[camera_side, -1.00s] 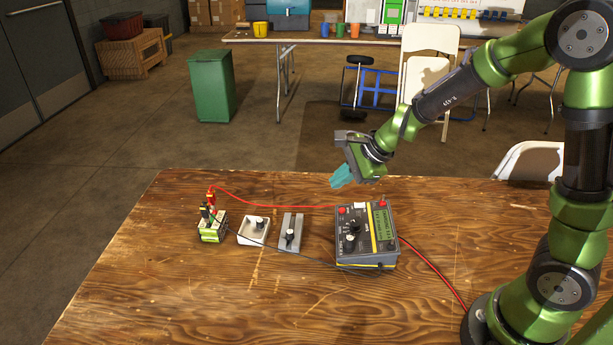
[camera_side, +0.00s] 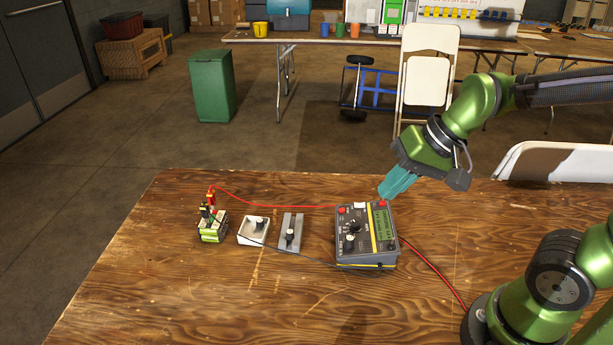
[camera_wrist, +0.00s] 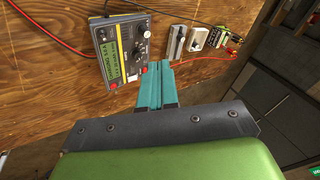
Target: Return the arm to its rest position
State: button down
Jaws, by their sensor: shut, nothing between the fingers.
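My gripper (camera_side: 392,188) has teal fingers and is shut and empty. In the side view it is in the air above the right rear of the charger box. In the wrist view the fingers (camera_wrist: 157,72) lie side by side, pointing toward the bench. The grey charger box (camera_side: 366,250), with a green display and knobs, sits upright on the wooden bench (camera_side: 200,300); it also shows in the wrist view (camera_wrist: 118,70). Whether the fingertips touch the box is not clear; they appear apart from it.
A battery (camera_side: 212,232) with red and black clips, a white knob box (camera_side: 253,230) and a grey switch block (camera_side: 290,240) stand left of the charger. A red cable (camera_side: 270,206) and black cable run between them. The bench's front left is clear.

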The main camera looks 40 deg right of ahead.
jog(key=s+r+n+t, duration=0.1)
jog(key=s+r, duration=0.1)
jog(key=s+d+r+n+t+h, duration=0.1)
jog(key=r, duration=0.1)
jog(key=shift+s+d+r, duration=0.1)
jog(key=shift+s, duration=0.3)
dwell(1.1)
